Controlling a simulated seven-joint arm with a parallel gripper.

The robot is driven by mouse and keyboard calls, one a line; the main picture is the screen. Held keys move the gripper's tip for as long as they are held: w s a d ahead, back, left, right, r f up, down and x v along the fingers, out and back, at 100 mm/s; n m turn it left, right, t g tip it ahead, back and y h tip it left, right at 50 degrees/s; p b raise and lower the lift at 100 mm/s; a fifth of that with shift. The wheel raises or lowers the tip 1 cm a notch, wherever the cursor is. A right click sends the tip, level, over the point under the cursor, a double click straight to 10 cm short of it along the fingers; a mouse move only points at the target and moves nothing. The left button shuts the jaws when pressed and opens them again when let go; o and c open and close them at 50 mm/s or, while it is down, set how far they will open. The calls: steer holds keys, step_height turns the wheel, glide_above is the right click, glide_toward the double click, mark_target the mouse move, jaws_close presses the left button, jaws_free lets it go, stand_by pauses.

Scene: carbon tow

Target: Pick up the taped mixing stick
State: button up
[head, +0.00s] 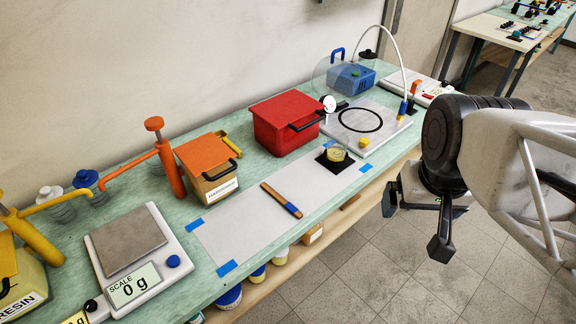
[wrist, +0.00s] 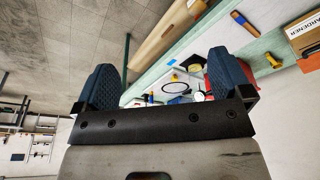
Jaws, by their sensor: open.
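The mixing stick (head: 281,200) is a flat brown stick with blue tape around its lower right end. It lies flat on a pale sheet (head: 237,228) on the bench. It also shows small at the upper right of the wrist view (wrist: 247,27). My gripper (head: 415,224) is open and empty, to the right of the stick and off the bench's front edge, well apart from it. Its two blue pads show in the wrist view (wrist: 164,84) with nothing held between them.
A cup (head: 336,154) on a black square stands right of the stick. Behind are a red box (head: 286,122) and an orange-lidded hardener box (head: 209,165). A scale (head: 139,256) reading 0 g stands at left. The sheet around the stick is clear. A shelf with pots lies below the bench.

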stand_by(0.3)
steer(key=c, duration=0.9)
steer(key=w+a+f+n+g, duration=0.1)
steer(key=w+a+f+n, duration=0.45)
steer(key=w+a, duration=0.6)
steer(key=w+a+f+n, duration=0.1)
steer(key=w+a+f, duration=0.2)
steer(key=f, duration=0.1)
steer(key=w+a+f+n+g, duration=0.1)
steer(key=w+a+f, duration=0.2)
steer(key=a+f, duration=0.1)
steer(key=w+a+f+n, duration=0.2)
steer(key=w+a+f, duration=0.1)
steer(key=a+f, duration=0.1)
steer(key=shift+w+f+g, duration=0.2)
steer(key=shift+w+g, duration=0.05)
steer(key=shift+g, duration=0.05)
steer(key=shift+w+a+f, duration=0.1)
steer(key=shift+a+f, duration=0.15)
steer(key=shift+a, duration=0.05)
